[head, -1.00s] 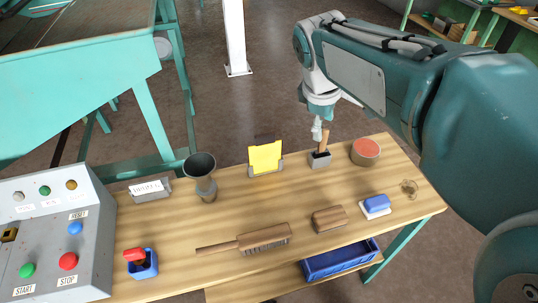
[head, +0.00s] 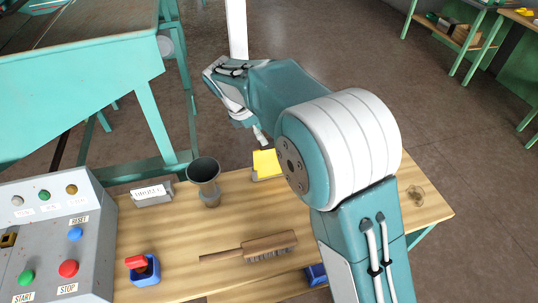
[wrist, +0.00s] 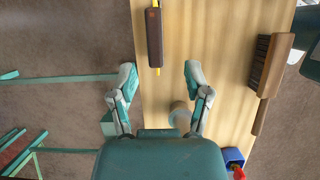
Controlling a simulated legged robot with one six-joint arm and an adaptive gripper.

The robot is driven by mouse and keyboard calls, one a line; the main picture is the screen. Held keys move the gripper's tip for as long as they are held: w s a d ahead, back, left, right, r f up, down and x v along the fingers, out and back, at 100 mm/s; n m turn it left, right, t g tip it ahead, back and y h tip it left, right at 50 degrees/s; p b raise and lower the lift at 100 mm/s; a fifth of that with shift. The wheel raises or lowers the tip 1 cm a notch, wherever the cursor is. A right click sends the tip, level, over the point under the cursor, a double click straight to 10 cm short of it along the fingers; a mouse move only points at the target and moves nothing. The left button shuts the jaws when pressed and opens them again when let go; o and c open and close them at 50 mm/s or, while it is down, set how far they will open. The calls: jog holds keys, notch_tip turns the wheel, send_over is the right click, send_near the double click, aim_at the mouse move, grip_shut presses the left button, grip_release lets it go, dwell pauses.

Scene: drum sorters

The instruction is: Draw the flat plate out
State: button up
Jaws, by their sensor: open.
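The flat plate (head: 265,163) is yellow and stands upright on the bench, its right part hidden behind my arm in the head view. In the wrist view I look down on its dark brown top bar (wrist: 154,38), with thin yellow edges at both ends. My gripper (wrist: 160,70) is open and empty, its two fingers spread wide. The bar lies ahead of the fingertips in the wrist view, roughly in line with the gap and apart from both fingers. In the head view my gripper (head: 261,137) is above the bench's back edge, near the plate.
A dark metal cup (head: 204,182) stands left of the plate, beside a labelled block (head: 152,193). A brush (head: 250,247) lies in front. A red-handled item in a blue holder (head: 143,268) and a button console (head: 50,235) are at left.

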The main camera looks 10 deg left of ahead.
aim_at(265, 160)
jog(key=f, duration=0.1)
jog(key=w+d+f, duration=0.1)
jog(key=d+f, duration=0.1)
jog(key=shift+w+f, duration=0.35)
jog(key=shift+w+d+f, duration=0.1)
jog(key=shift+d+f, duration=0.15)
jog(key=shift+f, duration=0.3)
grip_shut()
